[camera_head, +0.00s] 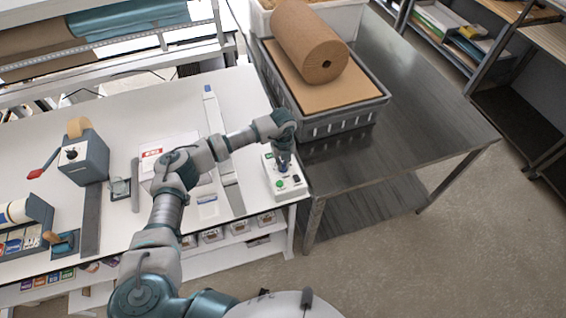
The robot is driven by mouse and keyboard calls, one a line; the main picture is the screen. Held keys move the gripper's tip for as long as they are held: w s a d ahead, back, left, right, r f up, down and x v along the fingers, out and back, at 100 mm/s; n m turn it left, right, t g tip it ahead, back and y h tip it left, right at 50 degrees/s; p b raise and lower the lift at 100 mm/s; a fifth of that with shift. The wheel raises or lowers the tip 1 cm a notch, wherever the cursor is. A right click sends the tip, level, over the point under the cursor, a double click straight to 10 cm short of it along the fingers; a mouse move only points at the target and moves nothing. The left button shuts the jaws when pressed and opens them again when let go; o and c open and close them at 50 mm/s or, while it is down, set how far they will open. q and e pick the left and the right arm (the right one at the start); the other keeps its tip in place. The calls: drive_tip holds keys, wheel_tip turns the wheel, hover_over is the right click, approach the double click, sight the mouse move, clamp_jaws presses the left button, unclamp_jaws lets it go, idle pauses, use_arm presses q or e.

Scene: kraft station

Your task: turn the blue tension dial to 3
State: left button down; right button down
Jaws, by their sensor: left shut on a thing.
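A small white control box (289,187) sits at the right front corner of the white table, with a green button and a dark button on its face. My left gripper (284,163) reaches down over the box from above and is shut on the blue dial (283,169) at its upper part. Most of the dial is hidden by the fingers, and its number marks cannot be read. My right gripper is not in view.
A grey crate (330,122) holding a brown paper roll (309,42) stands on the metal table (425,110) just right of the box. A long metal bar (231,185) lies left of the box. A grey dispenser (84,160) stands far left.

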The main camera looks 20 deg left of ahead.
sight(283, 164)
use_arm(q)
drive_tip(key=shift+n, duration=0.4)
drive_tip(key=c, duration=1.2)
unclamp_jaws()
wheel_tip(283, 164, up, 12)
drive_tip(key=shift+w+f, duration=0.1)
